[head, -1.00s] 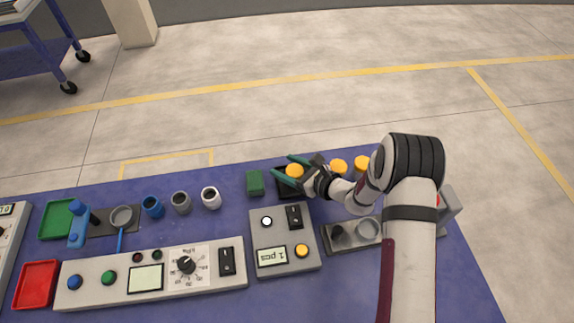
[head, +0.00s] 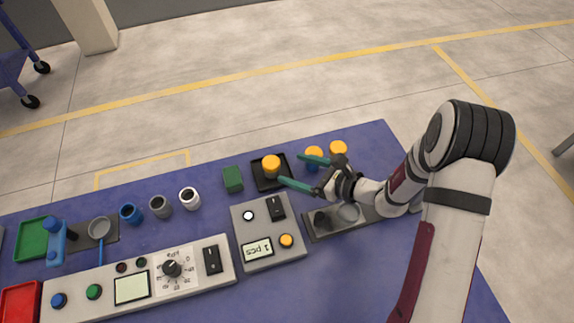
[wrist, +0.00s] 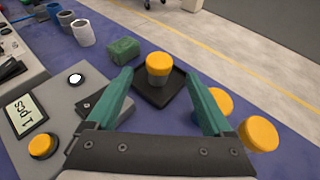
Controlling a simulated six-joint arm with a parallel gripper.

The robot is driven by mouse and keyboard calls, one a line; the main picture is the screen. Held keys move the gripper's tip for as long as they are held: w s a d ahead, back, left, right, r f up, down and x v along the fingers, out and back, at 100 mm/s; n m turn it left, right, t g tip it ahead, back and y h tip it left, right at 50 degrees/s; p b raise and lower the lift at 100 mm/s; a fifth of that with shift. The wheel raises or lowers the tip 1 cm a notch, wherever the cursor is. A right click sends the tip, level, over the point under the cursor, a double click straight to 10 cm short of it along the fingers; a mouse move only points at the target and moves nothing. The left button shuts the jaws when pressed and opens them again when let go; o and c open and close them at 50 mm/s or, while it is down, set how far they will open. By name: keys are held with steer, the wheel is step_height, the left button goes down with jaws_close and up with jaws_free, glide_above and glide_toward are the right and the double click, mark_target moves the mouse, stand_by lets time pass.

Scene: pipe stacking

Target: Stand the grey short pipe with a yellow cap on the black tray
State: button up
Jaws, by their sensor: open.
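A grey short pipe with a yellow cap (head: 271,165) stands upright on the black tray (head: 264,184). It also shows in the wrist view (wrist: 158,68), standing on the tray (wrist: 153,98) beyond my fingertips. My gripper (head: 297,171) is open, with its green fingers to the right of the tray and apart from the pipe. In the wrist view my gripper (wrist: 158,92) has nothing between its fingers. Two other yellow-capped pieces (head: 314,153) (head: 338,148) stand to the right of the tray.
A green block (head: 233,179) stands just left of the tray. A grey box (head: 268,227) with a "1 pcs" display is in front of it. Cups (head: 189,198) and a long control panel (head: 140,280) are further left. A grey holder (head: 332,219) lies below my gripper.

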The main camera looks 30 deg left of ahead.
steer(key=s+d+r+n+g+h, duration=0.2)
steer(key=s+d+r+n, duration=0.3)
steer(key=s+r, duration=0.25)
steer(key=s+d+r+n+g+h, duration=0.2)
steer(key=s+d+r+n, duration=0.25)
steer(key=s+r, duration=0.3)
steer(key=s+d+n+t+h, duration=0.1)
steer(key=s+d+n+h, duration=0.1)
steer(key=d, duration=0.5)
steer(key=s+d+n+t+h, duration=0.1)
steer(key=s+d+n+h, duration=0.1)
steer(key=s+d+h, duration=0.3)
steer(key=shift+d+r+h, duration=0.2)
steer(key=shift+d+h, duration=0.1)
steer(key=shift+d, duration=0.9)
